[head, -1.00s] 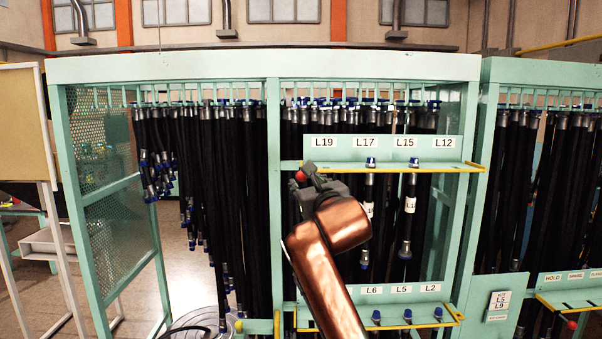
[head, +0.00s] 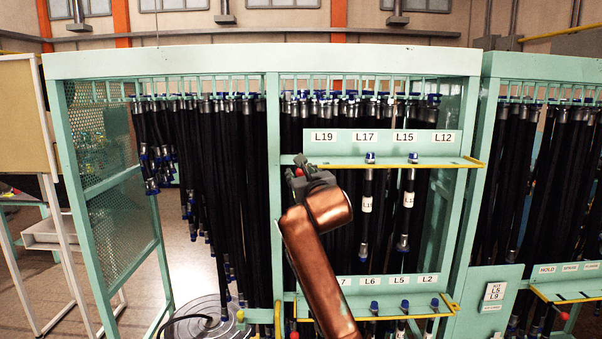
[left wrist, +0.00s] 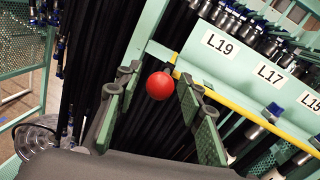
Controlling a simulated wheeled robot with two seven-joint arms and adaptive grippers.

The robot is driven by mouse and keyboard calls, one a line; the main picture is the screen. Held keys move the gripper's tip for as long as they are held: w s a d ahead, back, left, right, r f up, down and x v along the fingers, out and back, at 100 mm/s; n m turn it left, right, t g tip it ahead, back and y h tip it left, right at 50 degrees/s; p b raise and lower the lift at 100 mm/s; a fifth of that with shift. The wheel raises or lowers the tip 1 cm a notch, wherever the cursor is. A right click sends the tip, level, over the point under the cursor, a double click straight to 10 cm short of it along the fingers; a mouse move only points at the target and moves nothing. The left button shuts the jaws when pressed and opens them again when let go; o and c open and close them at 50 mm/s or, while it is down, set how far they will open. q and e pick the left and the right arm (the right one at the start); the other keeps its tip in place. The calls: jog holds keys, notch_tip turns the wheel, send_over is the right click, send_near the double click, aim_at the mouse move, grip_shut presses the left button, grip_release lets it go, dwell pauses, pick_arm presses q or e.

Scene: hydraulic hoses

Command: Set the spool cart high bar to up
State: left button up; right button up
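The high bar (head: 400,165) is a yellow strip along the front edge of the upper green shelf under labels L19, L17, L15 and L12. It also shows in the left wrist view (left wrist: 232,105). A red ball knob (head: 299,172) is at its left end. My left gripper (head: 308,181) is right at this knob, its fingers partly hidden in the head view. In the left wrist view the left gripper (left wrist: 162,118) is open, with the red knob (left wrist: 160,86) showing between its fingers. I cannot tell whether they touch it. My right gripper is not in view.
Blue-capped hoses (head: 366,205) hang from the upper shelf. A lower shelf (head: 380,283) has another yellow front strip. Dense black hoses (head: 235,190) hang behind my left arm. A green rack post (head: 273,190) stands just left of the gripper. A second cart is at the right.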

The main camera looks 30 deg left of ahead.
pick_arm(q)
grip_shut()
dwell(0.5)
